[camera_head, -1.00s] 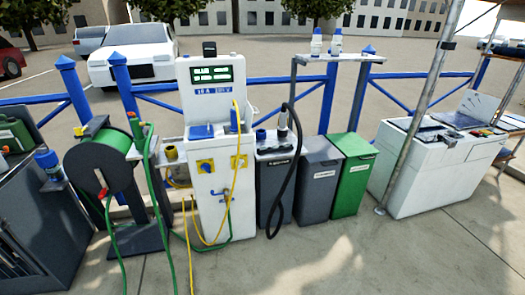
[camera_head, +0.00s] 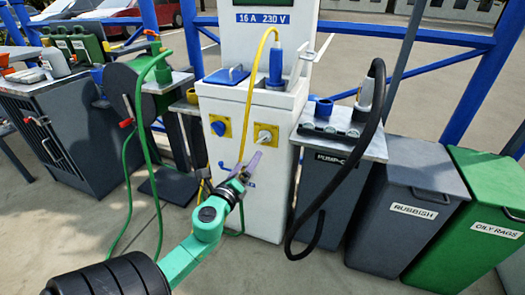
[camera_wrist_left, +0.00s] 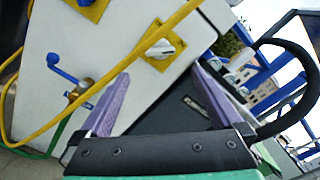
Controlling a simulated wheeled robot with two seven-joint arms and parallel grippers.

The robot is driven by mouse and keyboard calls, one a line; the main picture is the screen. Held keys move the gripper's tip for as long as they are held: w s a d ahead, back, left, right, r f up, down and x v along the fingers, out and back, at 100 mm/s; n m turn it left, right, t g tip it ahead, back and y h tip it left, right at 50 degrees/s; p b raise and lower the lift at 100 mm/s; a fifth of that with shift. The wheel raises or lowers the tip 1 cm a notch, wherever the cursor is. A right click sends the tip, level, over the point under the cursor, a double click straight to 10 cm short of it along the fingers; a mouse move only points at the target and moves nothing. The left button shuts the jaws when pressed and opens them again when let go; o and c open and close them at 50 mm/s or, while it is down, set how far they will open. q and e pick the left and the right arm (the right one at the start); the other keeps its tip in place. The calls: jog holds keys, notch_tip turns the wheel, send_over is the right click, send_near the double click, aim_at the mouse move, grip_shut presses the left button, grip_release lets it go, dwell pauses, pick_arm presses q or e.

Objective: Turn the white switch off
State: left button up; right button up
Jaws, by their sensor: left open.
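The white switch (camera_head: 264,136) sits on a yellow plate on the front of the white power pedestal (camera_head: 265,205). A yellow hose or cable hangs just left of it. It also shows in the left wrist view (camera_wrist_left: 162,50), ahead of the fingers, with the yellow cable crossing its plate. My left gripper (camera_head: 252,162) is open and empty, with its purple fingers just below the switch and apart from it. In the left wrist view the fingers (camera_wrist_left: 160,74) are spread wide, below the switch in the picture. My right gripper is not in view.
A blue switch (camera_head: 218,128) is on another yellow plate to the left. A brass tap with a blue handle (camera_wrist_left: 72,78) is lower on the pedestal. A thick black hose (camera_head: 340,172) loops in front of the grey pump-out unit (camera_head: 325,195) at right. A green hose reel (camera_head: 130,85) stands left.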

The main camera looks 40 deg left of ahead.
pick_arm(q)
send_near(262, 141)
jog(key=x, duration=0.4)
jog(key=shift+w+r, duration=0.1)
jog(key=shift+w, duration=0.05)
jog(key=x, duration=0.5)
jog(key=shift+w+a, duration=0.3)
jog(key=shift+w, duration=0.3)
jog(key=c, duration=1.3)
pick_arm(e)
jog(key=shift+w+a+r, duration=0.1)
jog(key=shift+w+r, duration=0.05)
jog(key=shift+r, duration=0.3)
